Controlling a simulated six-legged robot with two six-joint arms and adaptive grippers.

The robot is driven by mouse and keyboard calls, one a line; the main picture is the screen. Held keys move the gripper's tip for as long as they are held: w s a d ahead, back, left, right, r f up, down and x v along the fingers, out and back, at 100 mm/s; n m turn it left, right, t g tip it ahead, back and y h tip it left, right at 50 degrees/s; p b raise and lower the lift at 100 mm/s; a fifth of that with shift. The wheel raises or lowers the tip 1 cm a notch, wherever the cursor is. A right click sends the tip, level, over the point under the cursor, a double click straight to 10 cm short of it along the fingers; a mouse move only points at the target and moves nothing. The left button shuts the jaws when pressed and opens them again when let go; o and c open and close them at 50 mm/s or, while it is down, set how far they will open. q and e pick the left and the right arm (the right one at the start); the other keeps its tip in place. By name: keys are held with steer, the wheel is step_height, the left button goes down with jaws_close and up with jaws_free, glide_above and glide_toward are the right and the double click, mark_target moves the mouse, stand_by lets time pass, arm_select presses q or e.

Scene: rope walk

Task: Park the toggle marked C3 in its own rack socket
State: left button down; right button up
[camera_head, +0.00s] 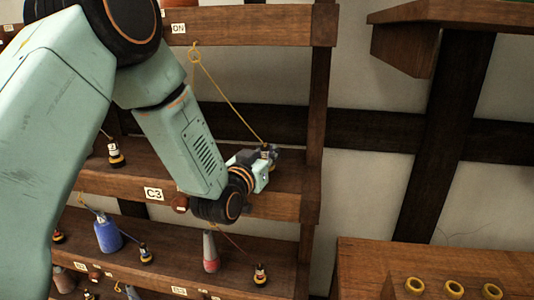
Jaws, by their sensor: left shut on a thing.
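My left gripper (265,156) is at the right end of the middle shelf, shut on a small dark toggle (265,147). A taut yellow cord (229,95) runs from the toggle up to a loop near the upper shelf. The toggle is mostly hidden by the gripper, and no mark on it can be read. A white C3 label (154,194) is on the middle shelf's front edge, left of my gripper, with a round red-brown piece (180,203) beside it. My right gripper is not in view.
A wooden block (450,272) with yellow-rimmed holes (454,287) stands at lower right. Other toggles (116,154), a blue bottle-shaped piece (108,235) and a red cone-shaped piece (210,252) stand on the shelves. A dark post (318,100) rises close right of my gripper.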

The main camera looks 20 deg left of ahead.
arm_select(q)
steer(key=shift+d+f, duration=0.1)
steer(key=shift+f, duration=0.05)
steer(key=shift+s+a, duration=0.5)
steer(key=shift+s, duration=0.05)
steer(key=shift+s+p, duration=0.15)
steer(key=shift+p, duration=0.15)
steer(key=shift+s+a, duration=0.5)
steer(key=shift+s, duration=0.1)
steer(key=shift+r+p, duration=0.4)
steer(key=shift+r, duration=0.05)
steer(key=shift+r+p, duration=0.4)
steer(key=shift+r, duration=0.15)
steer(key=shift+w+d+f, duration=0.1)
steer(key=shift+w+d, duration=0.15)
stand_by(0.7)
